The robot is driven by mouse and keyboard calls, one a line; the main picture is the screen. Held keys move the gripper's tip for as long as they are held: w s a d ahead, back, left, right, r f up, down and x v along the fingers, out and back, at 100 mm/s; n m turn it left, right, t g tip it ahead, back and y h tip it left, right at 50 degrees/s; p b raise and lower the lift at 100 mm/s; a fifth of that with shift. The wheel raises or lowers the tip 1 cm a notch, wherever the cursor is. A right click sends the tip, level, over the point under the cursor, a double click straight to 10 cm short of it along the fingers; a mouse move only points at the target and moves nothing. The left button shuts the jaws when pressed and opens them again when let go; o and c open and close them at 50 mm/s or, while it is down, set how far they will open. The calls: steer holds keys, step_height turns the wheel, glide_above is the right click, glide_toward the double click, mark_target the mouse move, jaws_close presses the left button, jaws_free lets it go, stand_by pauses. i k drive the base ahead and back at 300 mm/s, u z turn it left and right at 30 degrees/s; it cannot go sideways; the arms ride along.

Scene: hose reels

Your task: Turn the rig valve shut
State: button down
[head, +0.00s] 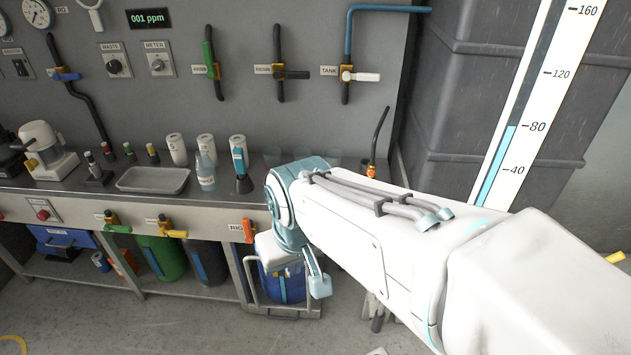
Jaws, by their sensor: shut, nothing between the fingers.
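The rig valve (249,231) is on the front edge of the bench, just right of the RIG label (236,227). Its orange handle stands roughly upright, and its body and pipe are partly hidden. My arm reaches in from the right, with its wrist close to the right of the valve. My gripper (319,286) hangs below the wrist, lower and to the right of the orange handle. It is shut, apart from the valve and empty.
A blue container with a white lid (282,279) stands on a low wheeled frame below the valve. Green-handled (117,228) and yellow-handled (172,233) valves sit left along the bench edge. Bottles and a tray (152,180) stand on the bench. Grey tanks (450,110) rise behind my arm.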

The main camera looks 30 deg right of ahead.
mark_target(246, 222)
steer(key=z, duration=0.25)
steer(key=i, duration=0.95)
steer(key=z, duration=0.15)
